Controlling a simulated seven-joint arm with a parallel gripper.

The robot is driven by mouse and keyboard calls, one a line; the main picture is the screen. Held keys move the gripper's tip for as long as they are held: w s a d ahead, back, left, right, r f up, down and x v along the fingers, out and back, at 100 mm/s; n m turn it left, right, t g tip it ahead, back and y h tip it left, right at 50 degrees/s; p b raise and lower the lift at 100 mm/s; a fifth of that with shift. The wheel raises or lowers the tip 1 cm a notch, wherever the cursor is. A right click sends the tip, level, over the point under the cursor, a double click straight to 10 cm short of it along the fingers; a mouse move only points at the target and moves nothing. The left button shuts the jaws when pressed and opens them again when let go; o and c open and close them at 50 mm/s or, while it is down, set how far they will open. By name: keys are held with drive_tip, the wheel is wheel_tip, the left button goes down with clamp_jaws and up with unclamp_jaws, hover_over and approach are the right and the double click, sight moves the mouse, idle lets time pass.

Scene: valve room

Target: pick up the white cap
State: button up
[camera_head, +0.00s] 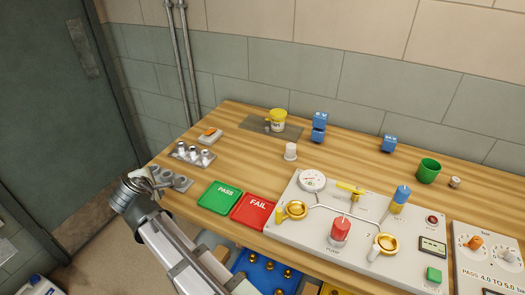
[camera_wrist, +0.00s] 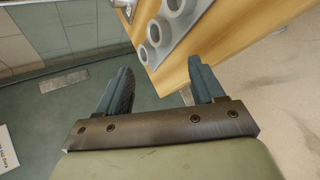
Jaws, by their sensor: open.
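A small white cylinder that looks like the white cap (camera_head: 290,152) stands upright on the wooden table, behind the red FAIL tray; it does not show in the wrist view. My gripper (camera_head: 151,179) is at the table's left edge, well to the left of the white cap. In the wrist view my gripper (camera_wrist: 163,82) has its two fingers wide apart with nothing between them. A grey rack with round holes (camera_wrist: 157,35) lies just beyond the fingers at the table's edge.
Green PASS (camera_head: 219,196) and red FAIL (camera_head: 253,210) trays and a valve panel (camera_head: 305,224) fill the front.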

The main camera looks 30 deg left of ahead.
drive_tip(key=shift+n+t, duration=0.3)
drive_tip(key=shift+n, duration=0.4)
drive_tip(key=w+d, duration=0.1)
drive_tip(key=w, duration=0.1)
drive_tip(key=w+d+r, duration=0.1)
drive_tip(key=w+d, duration=0.1)
drive_tip(key=w+d+r, duration=0.1)
drive_tip(key=w+d, duration=0.1)
drive_tip(key=w, duration=0.1)
drive_tip(key=shift+d+r, duration=0.1)
drive_tip(key=shift+r, duration=0.05)
drive_tip(key=w+d+n+t, duration=0.1)
drive_tip(key=w+d+n, duration=0.2)
drive_tip(key=w+d, duration=0.5)
drive_tip(key=n+t+h, duration=0.1)
drive_tip(key=n+t, duration=0.1)
drive_tip(key=n, duration=0.6)
approach(291, 145)
drive_tip(key=x, duration=1.2)
drive_tip(key=shift+w, duration=0.15)
drive_tip(key=shift+c, duration=0.4)
drive_tip(key=c, duration=1)
drive_tip(key=shift+o, duration=0.2)
